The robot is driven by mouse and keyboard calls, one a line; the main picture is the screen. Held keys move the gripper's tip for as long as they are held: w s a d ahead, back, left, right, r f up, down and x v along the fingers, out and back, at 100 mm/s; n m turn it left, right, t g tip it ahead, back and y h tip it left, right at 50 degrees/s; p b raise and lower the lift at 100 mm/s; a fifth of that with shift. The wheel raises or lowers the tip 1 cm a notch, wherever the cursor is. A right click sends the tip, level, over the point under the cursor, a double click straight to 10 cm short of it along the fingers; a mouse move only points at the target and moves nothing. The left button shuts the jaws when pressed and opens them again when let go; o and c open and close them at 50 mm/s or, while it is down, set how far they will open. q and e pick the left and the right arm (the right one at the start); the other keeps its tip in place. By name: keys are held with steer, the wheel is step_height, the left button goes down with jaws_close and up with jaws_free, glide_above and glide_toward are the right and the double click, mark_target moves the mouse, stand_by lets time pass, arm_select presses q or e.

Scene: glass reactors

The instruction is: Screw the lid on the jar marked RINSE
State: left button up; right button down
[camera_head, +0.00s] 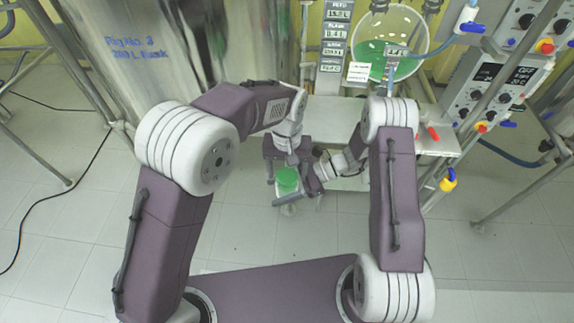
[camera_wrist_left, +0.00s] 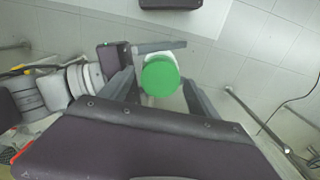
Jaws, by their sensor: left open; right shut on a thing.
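A green lid (camera_wrist_left: 160,77) shows from above in the left wrist view, over a pale jar (camera_wrist_left: 150,57) whose edge peeks out behind it. The lid also shows in the head view (camera_head: 287,178), low in front of the work shelf. My left gripper (camera_wrist_left: 158,85) is open, pointing down, with one finger on each side of the lid. My right gripper (camera_head: 296,188) comes in from the side and is shut on the jar; one of its fingers passes behind the lid. The jar's marking is hidden, and I cannot tell whether the lid is seated.
A metal shelf (camera_head: 325,108) stands behind, with a round vessel (camera_head: 403,30) of green contents above. A control panel (camera_head: 490,85) and pipes are at right, and a large steel tank (camera_head: 150,50) at left.

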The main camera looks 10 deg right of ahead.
arm_select(q)
steer(key=c, duration=1.5)
steer(key=o, duration=1.7)
steer(key=shift+c, duration=0.2)
step_height(320, 180, up, 12)
